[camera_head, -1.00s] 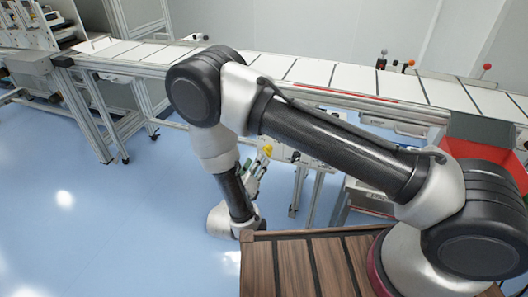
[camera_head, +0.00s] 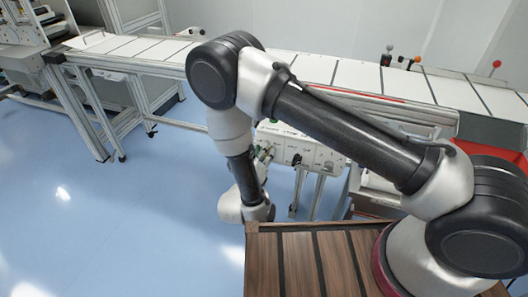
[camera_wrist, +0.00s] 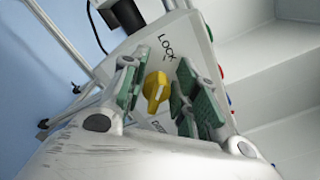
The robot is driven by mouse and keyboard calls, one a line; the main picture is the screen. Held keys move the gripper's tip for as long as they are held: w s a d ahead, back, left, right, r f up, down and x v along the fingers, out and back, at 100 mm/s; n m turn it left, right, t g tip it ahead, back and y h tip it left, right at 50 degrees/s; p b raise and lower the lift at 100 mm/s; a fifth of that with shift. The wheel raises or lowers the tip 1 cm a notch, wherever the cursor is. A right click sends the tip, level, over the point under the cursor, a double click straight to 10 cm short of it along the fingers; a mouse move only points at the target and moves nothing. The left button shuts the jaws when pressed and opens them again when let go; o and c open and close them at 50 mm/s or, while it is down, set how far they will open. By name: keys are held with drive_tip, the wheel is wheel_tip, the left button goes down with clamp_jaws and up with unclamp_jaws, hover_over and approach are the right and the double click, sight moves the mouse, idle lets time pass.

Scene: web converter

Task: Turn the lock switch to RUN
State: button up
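A yellow lock switch (camera_wrist: 155,88) sits on the face of a light grey control box (camera_wrist: 160,32) in the wrist view. The word LOCK is printed above it; another label (camera_wrist: 158,127) below is partly covered and unreadable. My gripper (camera_wrist: 164,95) is open, with its green-padded fingers on either side of the switch and gaps between pads and knob. In the head view, my gripper (camera_head: 263,155) is at the left end of the control box (camera_head: 300,150), and I cannot make out the switch there. The knob's exact setting is hard to tell.
A long conveyor table (camera_head: 310,68) with white panels runs behind the box. Small levers with red and black knobs (camera_head: 400,60) stand on it. A red bin (camera_head: 490,135) is at the right. Blue floor (camera_head: 110,220) is clear at the left.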

drive_tip(key=c, duration=0.4)
drive_tip(key=shift+m, duration=0.3)
drive_tip(key=m, duration=0.3)
drive_tip(key=shift+s+d+r+m, duration=0.1)
drive_tip(key=shift+d+r+m, duration=0.1)
drive_tip(key=shift+m, duration=0.1)
drive_tip(key=m, duration=0.4)
drive_tip(key=shift+s+d+m, duration=0.1)
drive_tip(key=shift+d+m, duration=0.15)
drive_tip(key=shift+m, duration=0.05)
drive_tip(key=m, duration=0.4)
drive_tip(key=shift+s+d+m, duration=0.1)
drive_tip(key=shift+d+m, duration=0.15)
drive_tip(key=shift+m, duration=0.05)
drive_tip(key=shift+s+d+f+m, duration=0.1)
drive_tip(key=shift+f+m, duration=0.05)
drive_tip(key=shift+m, duration=0.95)
drive_tip(key=shift+d+f+m, duration=0.1)
drive_tip(key=shift+m, duration=1)
